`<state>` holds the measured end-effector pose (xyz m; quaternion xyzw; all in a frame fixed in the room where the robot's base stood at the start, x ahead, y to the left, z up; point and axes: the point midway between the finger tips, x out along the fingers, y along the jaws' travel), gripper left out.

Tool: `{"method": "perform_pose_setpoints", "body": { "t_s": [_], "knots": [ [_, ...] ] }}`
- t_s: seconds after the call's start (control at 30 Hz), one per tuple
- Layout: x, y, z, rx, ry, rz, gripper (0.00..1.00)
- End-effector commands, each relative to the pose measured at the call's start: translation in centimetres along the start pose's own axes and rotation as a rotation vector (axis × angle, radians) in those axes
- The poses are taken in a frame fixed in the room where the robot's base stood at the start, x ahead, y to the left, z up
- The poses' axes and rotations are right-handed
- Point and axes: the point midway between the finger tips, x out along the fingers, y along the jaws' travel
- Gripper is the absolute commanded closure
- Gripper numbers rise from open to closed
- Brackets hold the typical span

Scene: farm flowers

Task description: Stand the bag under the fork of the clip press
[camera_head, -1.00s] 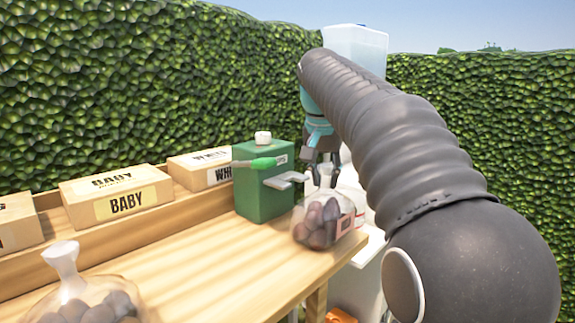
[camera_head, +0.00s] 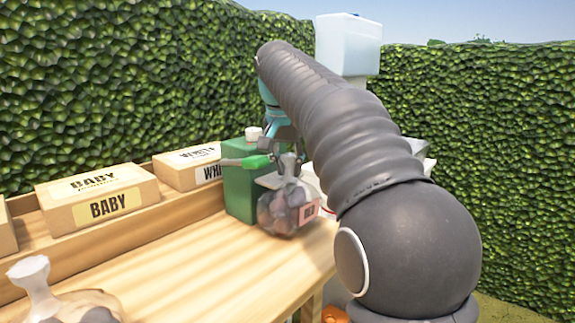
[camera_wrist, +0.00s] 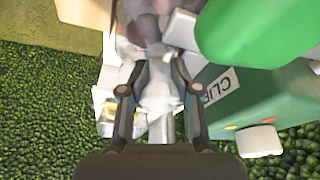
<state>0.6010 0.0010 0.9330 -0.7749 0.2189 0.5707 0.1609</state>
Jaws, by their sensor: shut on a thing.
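The clear bag (camera_head: 285,207) of dark round bulbs, with a pink label, is at the front of the clip press. Its pale gathered neck (camera_wrist: 160,92) is between the fingers of my gripper (camera_wrist: 158,88), which is shut on it. The green clip press (camera_head: 240,188) stands on the bench and its "CLIP" label shows in the wrist view (camera_wrist: 222,84). Its pale fork (camera_head: 270,181) is right beside the bag's neck. My gripper partly hides this area, and I cannot tell whether the neck is inside the fork. I cannot tell whether the bag's base touches the bench.
The press's green-tipped lever (camera_head: 255,162) sticks out near my gripper. Boxes labelled "BABY" (camera_head: 98,195) and "WHITE" (camera_head: 190,165) stand on the back ledge. Another bag (camera_head: 70,300) stands front left. The wooden bench (camera_head: 210,265) is clear between them.

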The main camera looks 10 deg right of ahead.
Motion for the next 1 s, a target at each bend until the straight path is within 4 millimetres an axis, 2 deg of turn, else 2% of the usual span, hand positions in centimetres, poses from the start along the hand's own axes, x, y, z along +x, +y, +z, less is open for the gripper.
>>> {"method": "perform_pose_setpoints", "body": {
  "t_s": [0.53,0.57,0.63,0.67,1.0],
  "knots": [
    [0.42,-0.01,0.22,-0.001,0.002,-0.001,1.00],
    [0.45,-0.01,0.21,-0.002,0.000,0.000,0.63],
    [0.45,0.01,0.18,-0.001,0.000,0.000,0.45],
    [0.46,0.07,0.15,0.000,0.000,0.001,0.43],
    [0.17,0.08,0.04,0.000,0.000,0.000,0.43]
  ]
}}
